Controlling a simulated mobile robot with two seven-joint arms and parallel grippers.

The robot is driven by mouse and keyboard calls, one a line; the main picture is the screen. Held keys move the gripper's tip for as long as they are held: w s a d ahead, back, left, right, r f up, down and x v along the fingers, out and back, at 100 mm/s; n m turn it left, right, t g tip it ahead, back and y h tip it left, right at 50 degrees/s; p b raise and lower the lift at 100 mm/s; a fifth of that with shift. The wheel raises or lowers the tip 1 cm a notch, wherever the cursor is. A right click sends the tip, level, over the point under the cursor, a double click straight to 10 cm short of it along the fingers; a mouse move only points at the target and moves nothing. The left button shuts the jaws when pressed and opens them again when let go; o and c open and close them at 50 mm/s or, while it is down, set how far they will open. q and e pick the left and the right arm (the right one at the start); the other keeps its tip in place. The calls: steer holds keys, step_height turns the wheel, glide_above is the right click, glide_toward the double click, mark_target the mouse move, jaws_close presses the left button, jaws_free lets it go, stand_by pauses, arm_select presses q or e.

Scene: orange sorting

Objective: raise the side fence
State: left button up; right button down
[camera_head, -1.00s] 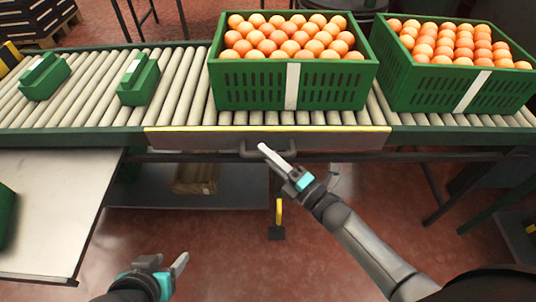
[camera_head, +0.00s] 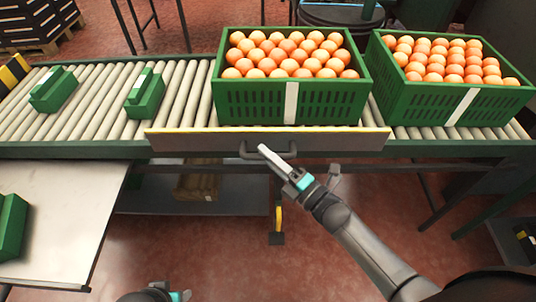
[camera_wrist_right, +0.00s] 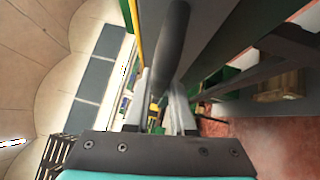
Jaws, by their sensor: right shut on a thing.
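The side fence (camera_head: 200,142) is a long grey panel with a thin yellow top edge on the front of the roller conveyor. Its top stands a little above the green rails on either side. A dark handle (camera_head: 247,153) sits on its front face. My right gripper (camera_head: 268,152) is shut on this handle. In the right wrist view, the dark handle bar (camera_wrist_right: 172,45) runs between the fingers of my right gripper (camera_wrist_right: 160,100). My left gripper (camera_head: 180,296) is at the bottom edge, mostly cut off, so its jaws cannot be judged.
Two green crates of oranges, one (camera_head: 330,105) behind the fence and one (camera_head: 420,105) to its right, stand on the rollers (camera_head: 190,95). Two small green trays (camera_head: 55,90) (camera_head: 145,95) lie to the left. A pale side table (camera_head: 70,200) is at lower left.

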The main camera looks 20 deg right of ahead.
steer(key=shift+w+r, duration=0.1)
steer(key=shift+r, duration=0.25)
steer(key=c, duration=1.1)
jaws_free()
steer(key=o, duration=0.3)
steer(key=shift+o, duration=0.2)
steer(key=shift+f, duration=0.1)
arm_select(q)
steer(key=shift+r, duration=0.1)
arm_select(e)
steer(key=shift+s+d+f, duration=0.1)
steer(key=shift+s+d, duration=0.05)
steer(key=shift+s, duration=0.25)
arm_select(q)
steer(key=shift+g, duration=0.4)
steer(key=s+f+p, duration=0.1)
steer(key=f, duration=0.2)
steer(key=s+f+p, duration=0.1)
steer(key=f, duration=0.1)
steer(key=shift+s+a+p, duration=0.2)
steer(key=shift+s+p, duration=0.1)
arm_select(e)
steer(key=v, duration=1.4)
steer(key=shift+s+d, duration=0.15)
steer(key=shift+d, duration=0.1)
steer(key=shift+f, duration=0.1)
